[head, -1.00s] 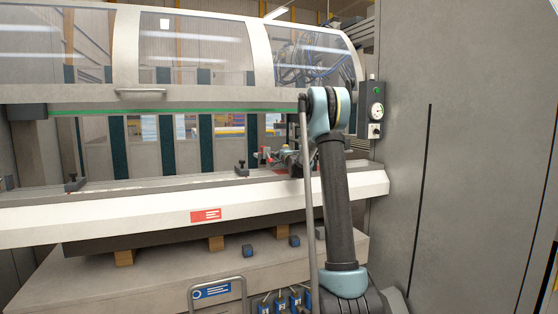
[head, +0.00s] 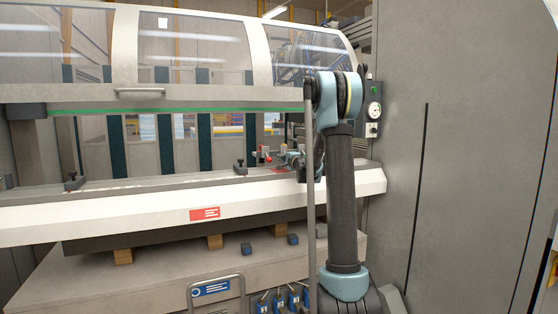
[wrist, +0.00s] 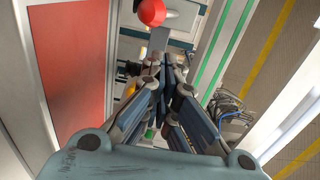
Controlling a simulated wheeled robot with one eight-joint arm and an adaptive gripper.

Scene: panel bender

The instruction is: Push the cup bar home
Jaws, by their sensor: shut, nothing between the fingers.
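My gripper (wrist: 166,66) is shut and empty in the wrist view, its fingertips pointing at the machine bed. A red ball knob (wrist: 152,12) lies just beyond the fingertips, apart from them in the picture. A grey bar-like piece (wrist: 181,42) shows close ahead of the tips; I cannot tell whether it is the cup bar or whether the tips touch it. In the head view a red-knobbed fitting (head: 264,153) stands on the bed, left of my arm. My arm hides much of that area, and the cup bar is not clearly made out.
The white front beam (head: 130,212) of the bender runs below the bed. The clear hood (head: 195,45) is above, with a green strip (head: 180,112) under it. Black clamps (head: 240,167) stand on the bed. A grey cabinet wall (head: 460,150) closes off the right side.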

